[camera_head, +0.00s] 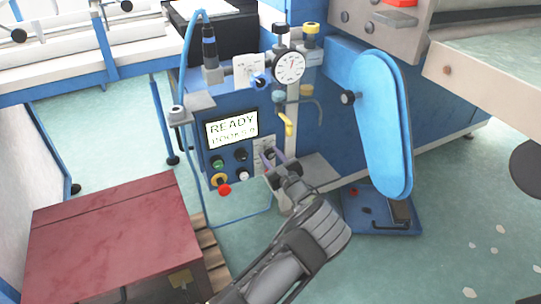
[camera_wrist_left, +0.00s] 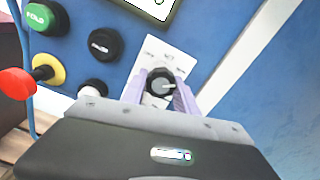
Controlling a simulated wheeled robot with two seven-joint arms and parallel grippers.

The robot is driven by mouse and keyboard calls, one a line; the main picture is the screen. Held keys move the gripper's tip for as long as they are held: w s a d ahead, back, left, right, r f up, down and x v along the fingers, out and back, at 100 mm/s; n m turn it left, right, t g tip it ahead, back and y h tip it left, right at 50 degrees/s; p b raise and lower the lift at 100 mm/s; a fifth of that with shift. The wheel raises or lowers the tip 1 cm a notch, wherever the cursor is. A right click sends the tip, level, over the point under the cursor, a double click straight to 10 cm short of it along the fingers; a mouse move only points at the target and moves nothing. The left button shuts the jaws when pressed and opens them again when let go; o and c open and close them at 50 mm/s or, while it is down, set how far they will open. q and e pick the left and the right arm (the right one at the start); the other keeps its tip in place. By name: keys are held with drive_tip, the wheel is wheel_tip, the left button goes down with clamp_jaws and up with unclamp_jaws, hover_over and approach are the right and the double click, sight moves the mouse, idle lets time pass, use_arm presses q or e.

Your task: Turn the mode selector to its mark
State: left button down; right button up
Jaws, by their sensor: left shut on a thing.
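The mode selector (camera_wrist_left: 160,84) is a round black knob with a grey face on a small white label plate (camera_wrist_left: 168,55). The light pointer line on its face points to the right in the left wrist view. The marks on the plate are too small to read. My left gripper (camera_head: 270,161) reaches the blue control panel (camera_head: 205,150) from the lower right. In the left wrist view my left gripper (camera_wrist_left: 162,92) has its two pale purple fingers on either side of the knob, shut on it. My right gripper is not in view.
Beside the selector are a green button (camera_wrist_left: 38,17), a black button (camera_wrist_left: 104,44) and a red mushroom button (camera_wrist_left: 15,83). The screen (camera_head: 231,129) reads READY. A dial gauge (camera_head: 288,67) is above, a blue padded arm (camera_head: 383,125) at right, a dark red box (camera_head: 110,235) at lower left.

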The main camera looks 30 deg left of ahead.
use_arm(q)
drive_tip(key=shift+f, duration=0.1)
drive_tip(key=c, duration=0.9)
unclamp_jaws()
drive_tip(key=shift+c, duration=0.2)
drive_tip(key=shift+d, duration=0.1)
drive_tip(key=p+v, duration=0.2)
drive_tip(key=v, duration=0.5)
drive_tip(key=shift+s+d, duration=0.25)
